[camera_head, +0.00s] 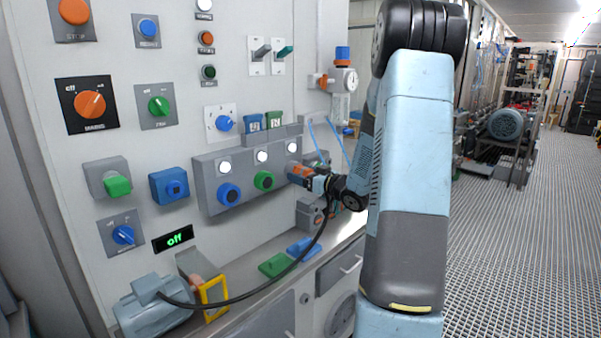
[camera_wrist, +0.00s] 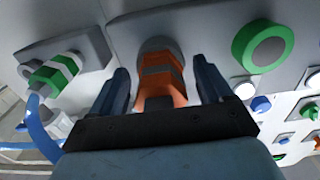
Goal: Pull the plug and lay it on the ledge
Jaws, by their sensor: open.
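The orange plug with dark bands (camera_head: 299,173) sits at the right end of the grey socket box (camera_head: 210,172). My gripper (camera_head: 316,184) is at the plug from the right. In the wrist view, the plug (camera_wrist: 160,92) stands between the two fingers of my gripper (camera_wrist: 161,70), with visible gaps on both sides. My gripper is open. A black cable (camera_head: 258,291) runs from the grey motor (camera_head: 150,312) up to the area of my gripper; its end there is hidden. The ledge (camera_head: 329,249) is the grey bench top below the panel.
A green cover (camera_head: 276,264) and a blue cover (camera_head: 303,247) lie on the ledge. Blue (camera_head: 229,194) and green (camera_head: 264,181) round sockets sit left of the plug. A yellow frame (camera_head: 213,297) stands by the motor. Knobs and switches crowd the panel above.

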